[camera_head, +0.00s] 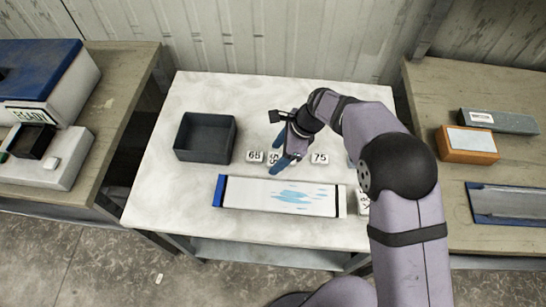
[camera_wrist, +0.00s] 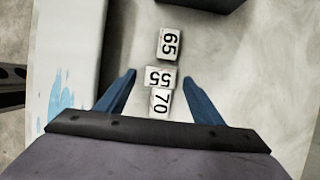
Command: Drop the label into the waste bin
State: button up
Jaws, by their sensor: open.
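Small white number labels lie on the pale table. The 65 label (camera_head: 254,156) also shows in the wrist view (camera_wrist: 170,43). The 55 label (camera_wrist: 160,77) and the 70 label (camera_wrist: 160,103) lie close together below it, seeming to touch. The 75 label (camera_head: 320,158) lies to the right of my gripper. My gripper (camera_head: 279,155) is open, its blue fingers on either side of the 55 and 70 labels in the wrist view, with nothing held. An open dark grey box (camera_head: 206,137), perhaps the waste bin, stands at the table's left.
A long white liner (camera_head: 255,194) with blue smears and a blue left end lies along the front. Another label (camera_head: 363,201) is partly hidden by my arm. Side benches hold a blue-lidded unit (camera_head: 40,75) and an orange block (camera_head: 468,144). A small pale piece (camera_head: 158,279) lies on the floor.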

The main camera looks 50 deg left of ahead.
aim_at(277, 159)
jog(key=shift+a+f, duration=0.1)
jog(key=shift+f, duration=0.1)
jog(key=c, duration=1.2)
jog(key=shift+r, duration=0.15)
notch_tip(277, 159, up, 10)
jog(key=b, duration=0.2)
